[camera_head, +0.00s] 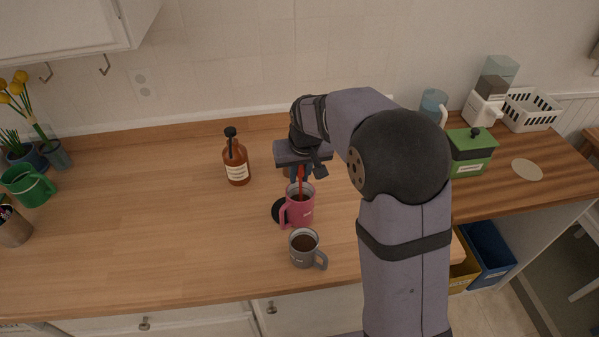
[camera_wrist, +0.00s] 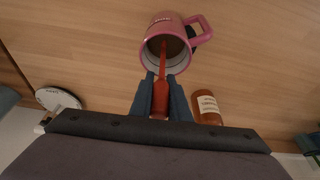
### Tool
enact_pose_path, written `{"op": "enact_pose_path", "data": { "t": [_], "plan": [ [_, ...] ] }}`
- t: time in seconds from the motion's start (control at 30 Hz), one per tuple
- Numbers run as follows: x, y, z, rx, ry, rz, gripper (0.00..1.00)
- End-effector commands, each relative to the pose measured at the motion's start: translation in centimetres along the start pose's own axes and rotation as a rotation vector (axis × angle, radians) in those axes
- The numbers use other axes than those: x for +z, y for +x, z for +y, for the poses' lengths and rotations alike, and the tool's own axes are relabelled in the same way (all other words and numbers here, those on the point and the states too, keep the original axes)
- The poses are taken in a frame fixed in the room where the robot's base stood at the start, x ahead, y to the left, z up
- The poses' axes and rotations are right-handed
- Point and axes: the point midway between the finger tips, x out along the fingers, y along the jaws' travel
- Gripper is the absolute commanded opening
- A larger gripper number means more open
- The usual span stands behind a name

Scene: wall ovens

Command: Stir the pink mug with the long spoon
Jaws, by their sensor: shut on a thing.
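The pink mug (camera_head: 298,207) stands upright on the wooden counter, with dark liquid inside; it also shows in the wrist view (camera_wrist: 168,27). The long spoon (camera_head: 300,181) is red and stands with its lower end inside the mug. My gripper (camera_head: 303,170) is above the mug and shut on the spoon's handle. In the wrist view my gripper's two fingers (camera_wrist: 162,90) sit either side of the red spoon (camera_wrist: 161,98), which reaches into the mug. The spoon's tip is hidden in the mug.
A grey mug (camera_head: 304,249) with dark liquid stands just in front of the pink mug. A brown bottle (camera_head: 236,161) is to the left behind it. A dark round thing (camera_head: 279,209) lies beside the pink mug.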

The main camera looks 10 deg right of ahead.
Motion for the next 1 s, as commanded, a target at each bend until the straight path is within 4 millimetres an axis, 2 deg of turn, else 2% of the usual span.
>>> {"op": "enact_pose_path", "data": {
  "t": [0.03,0.43,1.0],
  "plan": [
    [0.5,0.4,0.0,0.000,0.001,-0.012,0.00],
    [0.3,0.0,0.0,0.000,0.001,-0.011,0.00],
    [-1.2,-4.1,-0.1,-0.001,0.001,-0.001,0.00]
  ]
}}
